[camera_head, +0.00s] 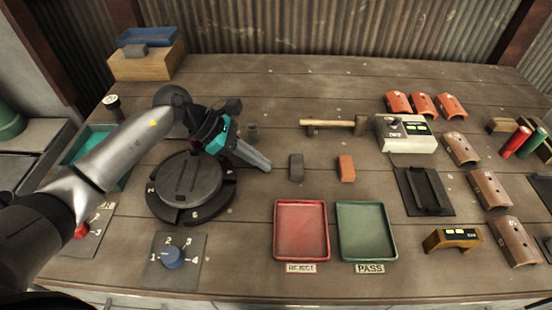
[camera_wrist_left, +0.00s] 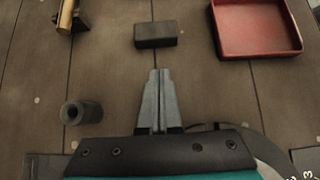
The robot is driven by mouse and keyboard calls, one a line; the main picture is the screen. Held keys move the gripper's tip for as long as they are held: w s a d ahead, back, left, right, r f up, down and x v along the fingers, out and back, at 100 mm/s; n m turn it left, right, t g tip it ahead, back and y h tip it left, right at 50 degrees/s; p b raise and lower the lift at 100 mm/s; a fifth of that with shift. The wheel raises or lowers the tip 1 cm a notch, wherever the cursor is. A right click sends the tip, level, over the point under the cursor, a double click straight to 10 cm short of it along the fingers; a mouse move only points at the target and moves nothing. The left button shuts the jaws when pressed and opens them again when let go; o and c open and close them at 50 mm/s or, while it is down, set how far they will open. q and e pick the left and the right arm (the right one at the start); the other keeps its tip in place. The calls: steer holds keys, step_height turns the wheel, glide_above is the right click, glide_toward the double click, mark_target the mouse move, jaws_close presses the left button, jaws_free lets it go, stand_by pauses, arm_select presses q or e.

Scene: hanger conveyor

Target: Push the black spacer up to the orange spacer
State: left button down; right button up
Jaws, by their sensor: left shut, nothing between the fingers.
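The black spacer (camera_head: 296,167) is a small dark block standing on the table in the head view. The orange spacer (camera_head: 346,168) stands to its right, with a gap of bare wood between them. My left gripper (camera_head: 267,167) is shut and empty, its fingertips a little to the left of the black spacer and apart from it. In the left wrist view the shut fingers (camera_wrist_left: 160,73) point at the black spacer (camera_wrist_left: 156,34), with a short gap between. The orange spacer is not in the wrist view. My right gripper is not in view.
A red REJECT tray (camera_head: 301,230) and a green PASS tray (camera_head: 366,231) lie in front of the spacers. A wooden bar (camera_head: 334,125) lies behind them. A round numbered turntable (camera_head: 190,187) is under my left arm. A dark cylinder (camera_wrist_left: 81,113) stands beside my gripper.

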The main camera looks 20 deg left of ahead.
mark_target(276, 171)
arm_select(q)
steer(key=shift+w+d+r, duration=0.1)
steer(key=shift+w+d, duration=0.2)
steer(key=shift+d, duration=0.55)
steer(key=shift+w+d+r, duration=0.1)
steer(key=shift+w+d, duration=0.15)
steer(key=shift+d, duration=0.55)
steer(key=d, duration=0.2)
steer(key=w+d+b, duration=0.1)
steer(key=d, duration=0.2)
steer(key=w+d, duration=0.1)
steer(key=d, duration=0.2)
steer(key=shift+w+b, duration=0.15)
steer(key=shift+b, duration=0.15)
